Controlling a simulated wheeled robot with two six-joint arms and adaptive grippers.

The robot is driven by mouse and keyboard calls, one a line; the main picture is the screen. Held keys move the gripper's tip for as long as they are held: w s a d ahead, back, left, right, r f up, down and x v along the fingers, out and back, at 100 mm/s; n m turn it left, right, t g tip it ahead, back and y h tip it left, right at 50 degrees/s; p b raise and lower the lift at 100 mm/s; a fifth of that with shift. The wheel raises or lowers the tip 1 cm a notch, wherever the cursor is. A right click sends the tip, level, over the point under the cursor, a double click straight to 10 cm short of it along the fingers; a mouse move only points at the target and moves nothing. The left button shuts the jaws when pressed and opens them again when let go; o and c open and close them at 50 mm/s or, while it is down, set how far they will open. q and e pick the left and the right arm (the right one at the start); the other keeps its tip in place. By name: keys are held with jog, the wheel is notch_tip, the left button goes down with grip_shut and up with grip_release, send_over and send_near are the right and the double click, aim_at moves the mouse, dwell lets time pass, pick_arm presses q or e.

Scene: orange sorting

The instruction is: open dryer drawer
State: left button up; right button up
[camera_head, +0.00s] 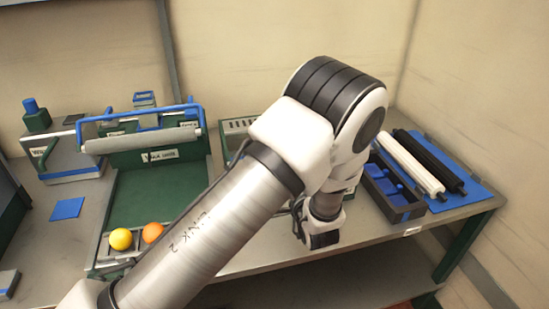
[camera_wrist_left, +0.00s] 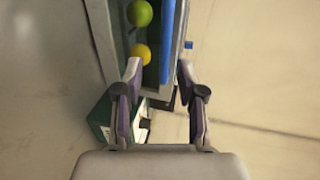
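My left gripper (camera_wrist_left: 158,85) is open in the left wrist view, with a clear gap and nothing held between its two fingers. Beyond the fingers is a grey-edged tray (camera_wrist_left: 101,40) with a blue bar (camera_wrist_left: 167,45) along it. A green fruit (camera_wrist_left: 139,13) and a yellow fruit (camera_wrist_left: 140,54) lie in it. In the head view my left arm crosses the middle and hides much of a green bench unit with a slotted top (camera_head: 240,125). I cannot tell for sure which part is the dryer drawer. My right gripper is not in view.
A green station (camera_head: 140,190) with a grey roller (camera_head: 143,141) stands left, with a yellow fruit (camera_head: 120,239) and an orange fruit (camera_head: 152,232) at its front. A blue-divided dark box (camera_head: 405,212) and white and black rollers (camera_head: 410,162) lie right. Walls close the back and right.

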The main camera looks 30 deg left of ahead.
pick_arm(q)
jog(key=x, duration=0.4)
jog(key=p+x, duration=0.1)
jog(key=x, duration=0.2)
jog(key=shift+r, duration=0.25)
jog(key=shift+s+d+r, duration=0.15)
jog(key=shift+d+r, duration=0.1)
grip_shut()
